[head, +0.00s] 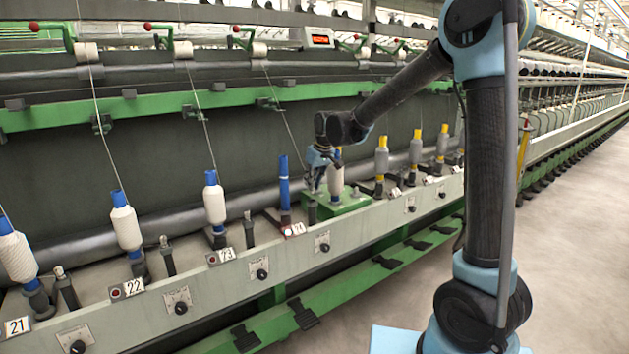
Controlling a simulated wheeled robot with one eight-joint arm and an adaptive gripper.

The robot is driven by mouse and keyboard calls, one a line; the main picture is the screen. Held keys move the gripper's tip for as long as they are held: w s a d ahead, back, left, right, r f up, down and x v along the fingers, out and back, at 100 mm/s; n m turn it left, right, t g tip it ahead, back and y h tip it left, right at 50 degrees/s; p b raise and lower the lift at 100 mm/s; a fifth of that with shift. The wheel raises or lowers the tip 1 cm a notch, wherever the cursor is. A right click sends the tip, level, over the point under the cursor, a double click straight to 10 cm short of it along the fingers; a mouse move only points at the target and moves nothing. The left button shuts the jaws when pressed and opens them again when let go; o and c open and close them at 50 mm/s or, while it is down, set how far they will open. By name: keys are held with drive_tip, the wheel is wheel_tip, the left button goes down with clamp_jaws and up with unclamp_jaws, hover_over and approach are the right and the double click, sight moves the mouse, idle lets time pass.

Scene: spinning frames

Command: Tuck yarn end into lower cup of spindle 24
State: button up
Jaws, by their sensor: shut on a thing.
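Spindle 24 carries a bare blue tube (284,188), upright behind the plate marked 24 (297,229). Its lower cup is at the tube's foot, too small to make out. A thin pale yarn (285,121) slants down from the roller above to my gripper (314,186). My gripper points down just right of the blue tube, apart from it. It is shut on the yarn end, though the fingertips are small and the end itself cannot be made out.
A wound bobbin (336,176) stands close right of my gripper, by a green block (343,204). Wound bobbins stand at spindle 23 (214,200) and spindle 22 (125,224). A dark post (249,230) stands left of the tube. The grey rail (240,262) runs in front.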

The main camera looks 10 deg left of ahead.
drive_tip(key=shift+f, duration=2)
drive_tip(key=o, duration=0.8)
drive_tip(key=v, duration=1.1)
drive_tip(key=shift+s+d+r, duration=0.15)
drive_tip(key=shift+r, duration=0.2)
